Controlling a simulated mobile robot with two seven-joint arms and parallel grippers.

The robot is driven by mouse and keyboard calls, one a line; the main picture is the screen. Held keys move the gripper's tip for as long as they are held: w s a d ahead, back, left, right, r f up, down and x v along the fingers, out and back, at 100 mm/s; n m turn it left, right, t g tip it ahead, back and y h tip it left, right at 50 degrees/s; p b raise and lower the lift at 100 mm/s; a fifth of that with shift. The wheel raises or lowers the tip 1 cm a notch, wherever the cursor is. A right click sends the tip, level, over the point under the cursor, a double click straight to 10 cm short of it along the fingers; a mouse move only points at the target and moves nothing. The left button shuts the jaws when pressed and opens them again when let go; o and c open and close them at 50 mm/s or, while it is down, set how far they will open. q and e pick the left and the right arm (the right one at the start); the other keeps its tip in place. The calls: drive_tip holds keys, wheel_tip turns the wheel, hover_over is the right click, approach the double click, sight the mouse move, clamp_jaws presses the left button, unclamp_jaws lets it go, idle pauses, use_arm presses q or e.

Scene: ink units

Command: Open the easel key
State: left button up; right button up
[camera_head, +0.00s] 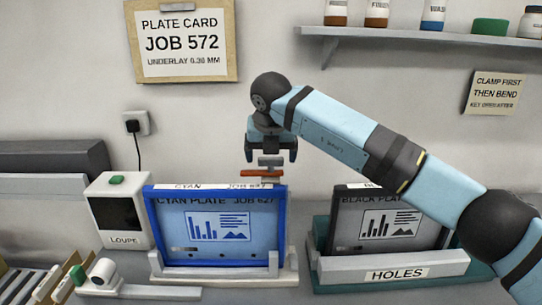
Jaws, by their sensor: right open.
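The cyan plate (215,230), in a blue frame, leans upright on a pale easel base (222,272). At the top right edge of the plate is a small red-orange bar with a grey cap (266,173), which looks like the easel key. My right gripper (272,154) points down just above it, open, with one finger at each side of the grey cap. I cannot tell whether the fingers touch it. The key's lower part is hidden behind the plate. My left gripper is not in view.
A loupe box (118,212) stands left of the easel. A shelf (430,38) with jars is above. A small white device (103,272) lies front left.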

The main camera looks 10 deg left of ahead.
drive_tip(key=b+v, duration=0.1)
drive_tip(key=v, duration=1.2)
